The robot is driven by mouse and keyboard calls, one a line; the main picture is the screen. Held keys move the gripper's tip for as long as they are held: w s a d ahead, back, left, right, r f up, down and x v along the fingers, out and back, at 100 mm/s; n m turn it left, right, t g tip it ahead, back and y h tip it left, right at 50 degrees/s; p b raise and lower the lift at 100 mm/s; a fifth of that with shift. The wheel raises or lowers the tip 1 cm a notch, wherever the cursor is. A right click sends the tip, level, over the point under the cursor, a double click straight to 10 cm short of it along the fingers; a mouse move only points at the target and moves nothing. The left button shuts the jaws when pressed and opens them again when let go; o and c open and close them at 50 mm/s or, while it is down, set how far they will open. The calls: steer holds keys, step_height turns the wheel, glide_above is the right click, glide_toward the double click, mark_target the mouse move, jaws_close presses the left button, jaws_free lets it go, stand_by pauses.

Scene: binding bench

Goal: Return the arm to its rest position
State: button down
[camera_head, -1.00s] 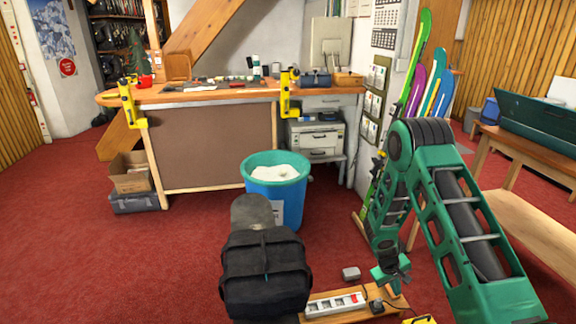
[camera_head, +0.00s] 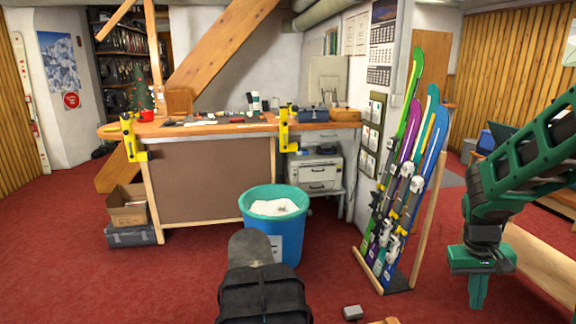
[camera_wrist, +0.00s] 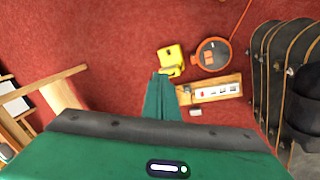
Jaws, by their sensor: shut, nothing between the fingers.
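My green arm comes in from the right edge of the head view. My gripper (camera_head: 478,291) hangs pointing down at the lower right, to the right of the ski rack. In the wrist view my gripper's fingers (camera_wrist: 160,82) are together, with nothing between them. They point down over the red carpet, above the floor and apart from anything I can make out.
A power strip on a wooden board (camera_wrist: 216,91), a yellow object (camera_wrist: 170,60) and an orange-rimmed round object (camera_wrist: 213,54) lie below. Dark upright boards (camera_wrist: 270,75) stand right. A ski rack (camera_head: 398,284), blue bin (camera_head: 285,247) and workbench (camera_head: 215,127) stand in the room.

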steer(key=s+a+r+m+y, duration=0.1)
steer(key=s+r, duration=0.3)
steer(key=s, duration=0.6)
steer(key=s+a+r+m+y, duration=0.1)
steer(key=s+r, duration=0.4)
steer(key=s, duration=0.6)
steer(key=shift+a+r+m+y, duration=0.2)
steer(key=shift+a+m+y, duration=0.3)
steer(key=shift+a, duration=0.75)
steer(key=shift+w+f, duration=0.25)
steer(key=shift+w, duration=0.4)
